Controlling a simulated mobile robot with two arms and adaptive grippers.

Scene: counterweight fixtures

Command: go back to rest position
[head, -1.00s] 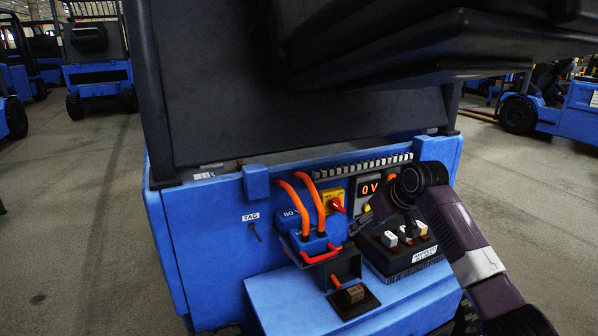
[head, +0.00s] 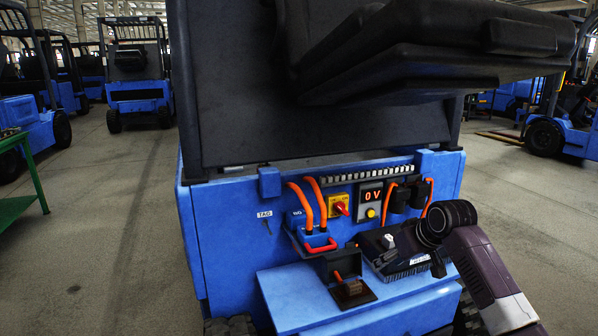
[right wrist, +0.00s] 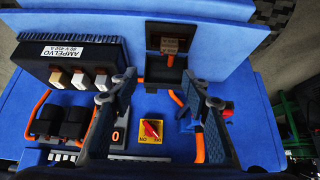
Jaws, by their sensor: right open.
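My right arm comes in from the right in the head view, and its gripper (head: 412,255) hangs in front of the black controller box (head: 395,262) at the right of the blue truck panel. In the right wrist view my right gripper (right wrist: 170,88) is open, with nothing between its fingers. The box, labelled AMPELVO, also shows there (right wrist: 72,62). The fingers partly cover the box in the head view. I cannot tell whether they touch anything. My left gripper is not in view.
The panel carries a red knob on a yellow plate (head: 340,207), a 0 V display (head: 371,195), orange cables (head: 305,207), a red handle (head: 321,246) and an open black case (head: 347,280). A dark seat (head: 430,50) overhangs it. A green table (head: 38,190) stands left.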

